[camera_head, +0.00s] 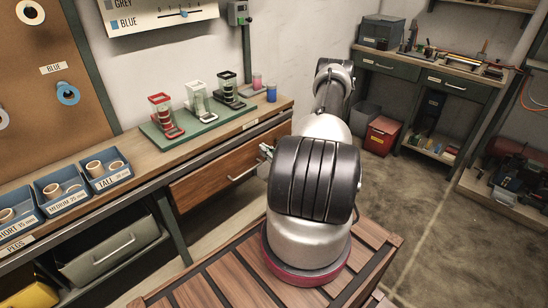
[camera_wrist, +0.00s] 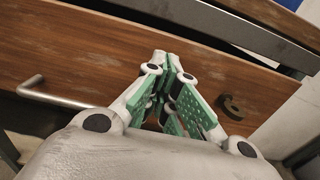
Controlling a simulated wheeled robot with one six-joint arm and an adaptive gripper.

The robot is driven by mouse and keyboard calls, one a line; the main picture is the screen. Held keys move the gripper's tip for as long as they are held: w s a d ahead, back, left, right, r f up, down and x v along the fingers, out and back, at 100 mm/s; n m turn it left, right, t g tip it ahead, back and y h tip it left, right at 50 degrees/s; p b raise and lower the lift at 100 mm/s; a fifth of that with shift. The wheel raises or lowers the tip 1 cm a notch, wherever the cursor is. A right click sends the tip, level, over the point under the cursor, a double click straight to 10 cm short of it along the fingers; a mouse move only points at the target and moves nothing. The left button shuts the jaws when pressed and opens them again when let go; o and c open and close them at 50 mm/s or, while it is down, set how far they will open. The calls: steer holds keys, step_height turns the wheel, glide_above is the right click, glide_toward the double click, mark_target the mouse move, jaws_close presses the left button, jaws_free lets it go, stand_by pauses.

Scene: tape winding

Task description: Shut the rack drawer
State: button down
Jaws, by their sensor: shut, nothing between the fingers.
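The rack drawer has a brown wooden front (camera_head: 215,172) under the workbench, with a metal bar handle (camera_head: 243,173). In the wrist view the wooden front (camera_wrist: 60,45) fills much of the picture, with the handle (camera_wrist: 60,100) at the left. I cannot tell how far the drawer stands out. My gripper (camera_wrist: 168,65) is shut and empty, its green-padded fingers pointing at the front, right of the handle. I cannot tell whether the tips touch the wood.
Above the drawer, the workbench (camera_head: 135,157) carries a green board (camera_head: 160,133) with several small stands, and blue peg bins (camera_head: 108,172) at the left. A dark hook-like piece (camera_wrist: 230,106) shows right of my fingers. Open floor (camera_head: 400,215) lies to the right.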

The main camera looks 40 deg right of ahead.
mark_target(257, 146)
steer(key=shift+w, duration=1.1)
steer(key=w, duration=0.4)
steer(key=shift+w+a, duration=0.1)
steer(key=shift+a, duration=0.2)
steer(key=shift+w+d+r, duration=0.1)
steer(key=shift+w, duration=0.05)
